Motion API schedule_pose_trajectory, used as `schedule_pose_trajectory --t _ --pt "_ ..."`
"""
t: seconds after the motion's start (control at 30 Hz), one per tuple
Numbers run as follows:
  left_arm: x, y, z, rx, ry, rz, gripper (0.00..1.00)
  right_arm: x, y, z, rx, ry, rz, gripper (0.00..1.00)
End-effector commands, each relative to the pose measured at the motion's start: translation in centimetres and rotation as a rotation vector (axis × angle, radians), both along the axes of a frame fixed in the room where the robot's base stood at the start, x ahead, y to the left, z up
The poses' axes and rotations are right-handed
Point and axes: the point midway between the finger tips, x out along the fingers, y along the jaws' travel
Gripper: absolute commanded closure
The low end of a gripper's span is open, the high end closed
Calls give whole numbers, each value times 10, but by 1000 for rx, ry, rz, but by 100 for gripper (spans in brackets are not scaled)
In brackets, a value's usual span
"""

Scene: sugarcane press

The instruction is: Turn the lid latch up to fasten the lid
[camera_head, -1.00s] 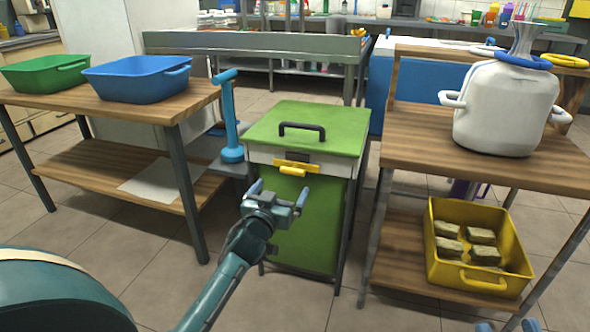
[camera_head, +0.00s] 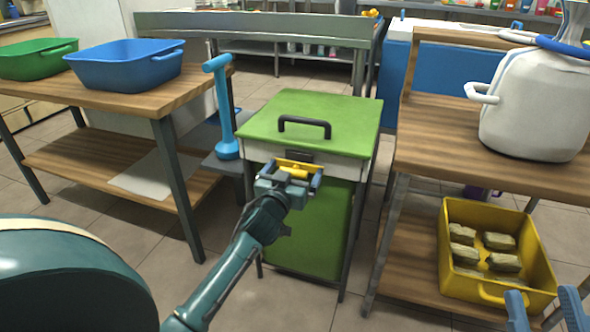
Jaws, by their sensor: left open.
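The green press box has a green lid (camera_head: 313,120) with a dark handle (camera_head: 304,125), and the lid lies closed on the white rim. The yellow lid latch (camera_head: 300,165) is on the front face just under the lid. It looks roughly horizontal and is partly hidden by my gripper. My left gripper (camera_head: 293,170) is open at the latch, with one finger on each side of it. I cannot tell whether the fingers touch it. My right gripper (camera_head: 543,299) shows only its blue fingers at the bottom right, spread apart and empty.
A blue lever (camera_head: 222,105) stands left of the box. The left table holds a blue tub (camera_head: 125,75) and a green tub (camera_head: 35,62). The right shelf holds a white jug (camera_head: 535,110) above a yellow crate (camera_head: 455,245) with several blocks. Open floor lies in front.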

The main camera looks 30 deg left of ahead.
Motion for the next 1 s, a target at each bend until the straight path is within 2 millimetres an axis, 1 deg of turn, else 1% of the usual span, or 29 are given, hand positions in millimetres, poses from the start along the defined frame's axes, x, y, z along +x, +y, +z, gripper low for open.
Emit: schedule_pose_trajectory --t 0.17,0.67,0.7,1.0 --pt "0 0 0 1 0 0 1 0 0 1 0 -1 0 62" --pt "0 0 0 1 0 0 41 0 0 1 2 3 -2 62" --pt "0 0 0 1 0 0 42 0 0 1 3 3 -3 62" --pt "0 0 1 45 12 1 43 1 0 2 6 23 -3 62"
